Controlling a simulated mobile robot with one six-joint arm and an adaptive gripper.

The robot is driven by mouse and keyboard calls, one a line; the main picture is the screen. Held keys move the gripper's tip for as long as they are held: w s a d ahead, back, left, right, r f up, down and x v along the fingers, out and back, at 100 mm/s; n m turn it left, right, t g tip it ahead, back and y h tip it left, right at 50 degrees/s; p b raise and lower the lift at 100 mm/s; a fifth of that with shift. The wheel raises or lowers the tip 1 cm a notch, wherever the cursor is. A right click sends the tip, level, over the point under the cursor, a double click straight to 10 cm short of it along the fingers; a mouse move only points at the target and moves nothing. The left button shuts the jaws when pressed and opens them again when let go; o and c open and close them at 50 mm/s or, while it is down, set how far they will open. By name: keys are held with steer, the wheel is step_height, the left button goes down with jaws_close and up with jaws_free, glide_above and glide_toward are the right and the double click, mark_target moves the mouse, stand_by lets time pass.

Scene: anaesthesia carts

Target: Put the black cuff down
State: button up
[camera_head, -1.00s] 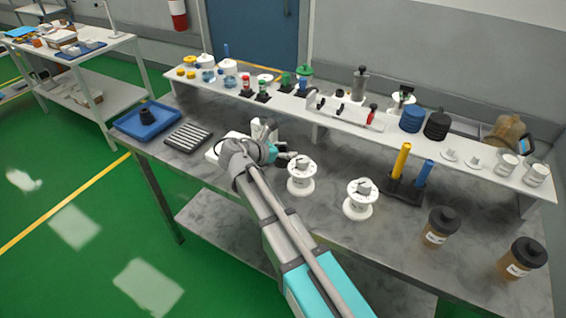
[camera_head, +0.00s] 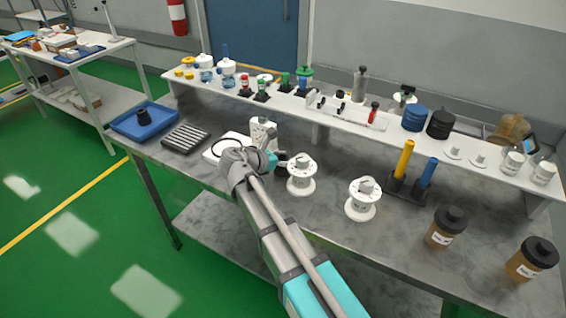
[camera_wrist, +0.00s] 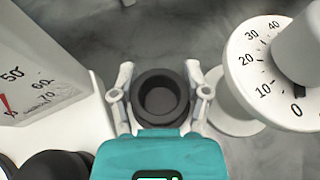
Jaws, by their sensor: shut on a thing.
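The black cuff (camera_wrist: 161,97) is a short dark ring with a hollow middle, between the two pale fingers of my gripper (camera_wrist: 162,100) in the wrist view. The gripper is shut on it. Grey tabletop shows beyond it; whether the cuff touches the table I cannot tell. In the head view my gripper (camera_head: 274,157) is over the grey table (camera_head: 225,178), between a white dial device and a white spool-shaped device, and the cuff is mostly hidden there.
The white dial device (camera_wrist: 45,75) is close on the left in the wrist view; a white spool-shaped device with a numbered dial (camera_wrist: 262,75) is close on the right. A blue tray (camera_head: 121,125) holding a dark piece and a ribbed rack (camera_head: 186,138) lie farther left. A raised shelf (camera_head: 330,112) runs behind.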

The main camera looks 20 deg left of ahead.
steer(key=shift+f, duration=0.15)
steer(key=shift+f, duration=0.1)
steer(key=o, duration=1.2)
steer(key=shift+r, duration=0.25)
steer(key=p+v, duration=0.4)
steer(key=v, duration=0.6)
steer(key=shift+s+a, duration=0.1)
steer(key=shift+p+v, duration=0.35)
steer(key=shift+v, duration=0.55)
steer(key=shift+o, duration=0.2)
